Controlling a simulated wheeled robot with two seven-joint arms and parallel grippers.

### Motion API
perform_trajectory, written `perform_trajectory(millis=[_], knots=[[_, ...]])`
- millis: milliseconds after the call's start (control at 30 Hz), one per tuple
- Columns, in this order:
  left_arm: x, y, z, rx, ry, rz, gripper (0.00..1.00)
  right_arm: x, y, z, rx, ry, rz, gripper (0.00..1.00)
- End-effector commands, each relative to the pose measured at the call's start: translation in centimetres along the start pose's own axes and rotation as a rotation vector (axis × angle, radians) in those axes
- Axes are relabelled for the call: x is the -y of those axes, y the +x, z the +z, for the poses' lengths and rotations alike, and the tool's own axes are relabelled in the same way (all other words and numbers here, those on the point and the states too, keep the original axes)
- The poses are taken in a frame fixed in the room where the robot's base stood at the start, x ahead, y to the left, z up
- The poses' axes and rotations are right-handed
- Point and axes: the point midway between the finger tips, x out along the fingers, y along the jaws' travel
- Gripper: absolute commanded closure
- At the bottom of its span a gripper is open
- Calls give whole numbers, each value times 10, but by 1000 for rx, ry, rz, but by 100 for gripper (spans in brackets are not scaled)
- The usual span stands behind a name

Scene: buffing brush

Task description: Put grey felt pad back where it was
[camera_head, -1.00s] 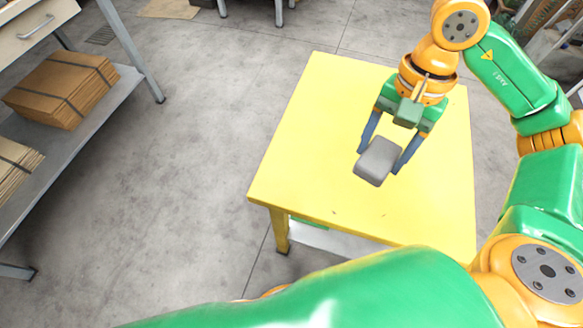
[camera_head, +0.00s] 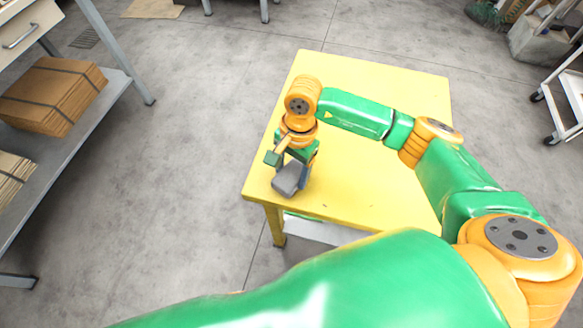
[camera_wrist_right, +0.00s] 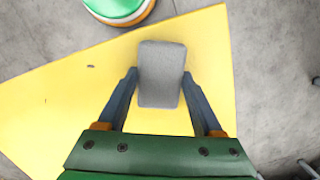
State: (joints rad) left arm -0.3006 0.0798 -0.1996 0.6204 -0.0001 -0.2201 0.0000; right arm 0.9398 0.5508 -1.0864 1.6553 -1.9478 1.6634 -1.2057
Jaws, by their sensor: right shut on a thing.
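The grey felt pad (camera_head: 288,179) is a small rounded block near the left front corner of the yellow table (camera_head: 380,185). My right gripper (camera_head: 296,175) is shut on it, with a dark finger on either side. In the right wrist view the pad (camera_wrist_right: 161,74) sits between the fingertips of my right gripper (camera_wrist_right: 160,85), with yellow tabletop around it. I cannot tell whether the pad touches the tabletop. My left gripper is not in view; only a green arm link of mine crosses the bottom of the head view.
The rest of the yellow tabletop is bare. A grey shelf (camera_head: 75,125) with cardboard stacks (camera_head: 52,95) stands at the left. A white cart (camera_head: 572,95) stands at the far right. Open concrete floor lies between the shelf and the table.

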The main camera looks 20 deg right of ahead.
Motion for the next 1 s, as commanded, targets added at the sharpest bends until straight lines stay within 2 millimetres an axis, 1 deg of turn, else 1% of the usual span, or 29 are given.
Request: perform_trajectory(millis=[233, 267, 300, 333, 367, 600, 700, 733, 767, 867, 1000], knots=[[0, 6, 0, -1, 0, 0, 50, 0, 4, -1, 0, 1, 0, 84], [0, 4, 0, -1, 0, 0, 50, 0, 3, -1, 0, 1, 0, 24], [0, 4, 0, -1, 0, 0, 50, 0, 2, -1, 0, 1, 0, 14], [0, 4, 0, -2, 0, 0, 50, 0, 2, -1, 0, 1, 0, 5], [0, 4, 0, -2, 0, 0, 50, 0, 2, -1, 0, 1, 0, 2], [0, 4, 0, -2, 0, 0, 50, 0, 2, -1, 0, 1, 0, 2], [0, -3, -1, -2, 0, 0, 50, 0, -5, 0, 0, 1, 0, 2], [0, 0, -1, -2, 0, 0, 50, 0, -6, -1, 0, 1, -1, 2], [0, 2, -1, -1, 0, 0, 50, 1, -11, -1, -1, 2, -3, 2], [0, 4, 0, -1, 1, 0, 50, 1, -34, -1, -2, 0, -5, 2], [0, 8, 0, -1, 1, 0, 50, 1, -73, -1, -3, 0, -5, 2]])
